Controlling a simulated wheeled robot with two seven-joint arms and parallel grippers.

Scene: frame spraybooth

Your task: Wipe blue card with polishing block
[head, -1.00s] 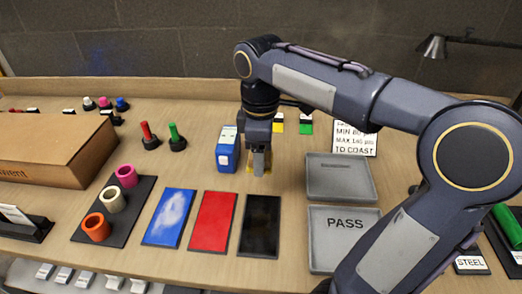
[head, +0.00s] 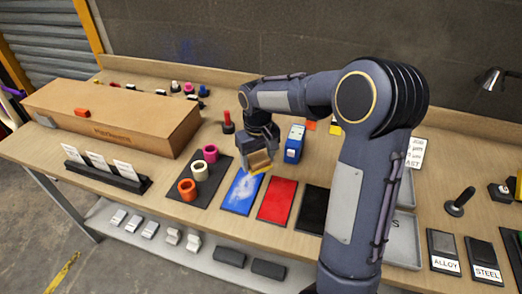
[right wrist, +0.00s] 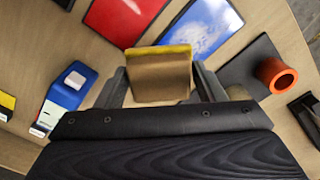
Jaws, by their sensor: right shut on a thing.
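The blue card (head: 241,196) lies flat on the bench, with a whitish hazy patch over its middle. It also shows in the right wrist view (right wrist: 203,27). My right gripper (head: 259,166) is shut on the polishing block (head: 259,160), a tan block with a yellow edge. In the right wrist view the block (right wrist: 160,75) sits between the two fingers. The block is over or just beyond the far end of the blue card; I cannot tell if it touches. My left gripper is not in view.
A red card (head: 277,201) and a black card (head: 312,208) lie to the right of the blue card. A dark mat with orange (head: 187,189), cream and magenta rings lies to its left. A cardboard box (head: 115,115) fills the back left.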

